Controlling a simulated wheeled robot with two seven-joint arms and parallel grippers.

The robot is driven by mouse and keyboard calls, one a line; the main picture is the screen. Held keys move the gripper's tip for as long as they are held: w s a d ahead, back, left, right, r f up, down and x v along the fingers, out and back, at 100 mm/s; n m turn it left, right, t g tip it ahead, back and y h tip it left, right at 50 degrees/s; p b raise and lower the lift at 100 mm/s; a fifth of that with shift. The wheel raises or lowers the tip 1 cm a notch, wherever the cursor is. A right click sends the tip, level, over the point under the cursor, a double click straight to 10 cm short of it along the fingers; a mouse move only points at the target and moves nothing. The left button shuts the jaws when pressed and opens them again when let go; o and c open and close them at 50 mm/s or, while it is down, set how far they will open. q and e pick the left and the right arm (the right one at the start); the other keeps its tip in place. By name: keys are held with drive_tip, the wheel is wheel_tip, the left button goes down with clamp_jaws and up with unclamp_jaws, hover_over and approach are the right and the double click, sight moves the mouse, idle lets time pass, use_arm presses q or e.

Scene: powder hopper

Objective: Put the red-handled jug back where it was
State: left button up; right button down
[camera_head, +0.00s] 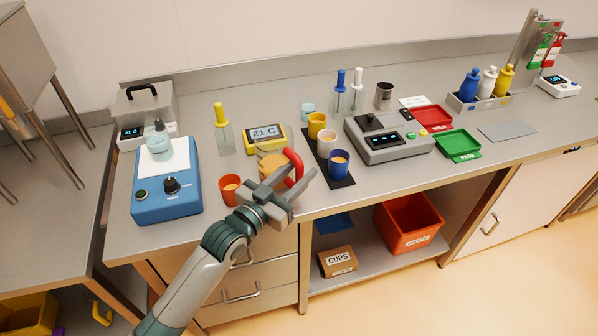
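The red-handled jug has a red handle (294,166) that curves up at the front of the counter, right of centre-left. A tan body (268,158) shows just left of the handle and is partly hidden by my gripper. My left gripper (290,182) is at the handle, with its fingers on either side of the handle's lower end. I cannot tell whether the fingers press on it, or whether the jug rests on the counter. My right gripper is not in view.
An orange cup (229,189) stands close left of my gripper. A dark mat (341,183) with several cups lies close right. A yellow display (265,138) and a yellow-topped bottle (223,133) stand behind. A blue machine (166,188) is at left, a grey scale (390,140) at right.

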use_arm(q)
drive_tip(key=b+v, duration=0.2)
drive_tip(key=v, duration=0.9)
drive_tip(key=shift+s+b, duration=0.25)
drive_tip(key=shift+b, duration=0.05)
drive_tip(key=shift+a, duration=0.1)
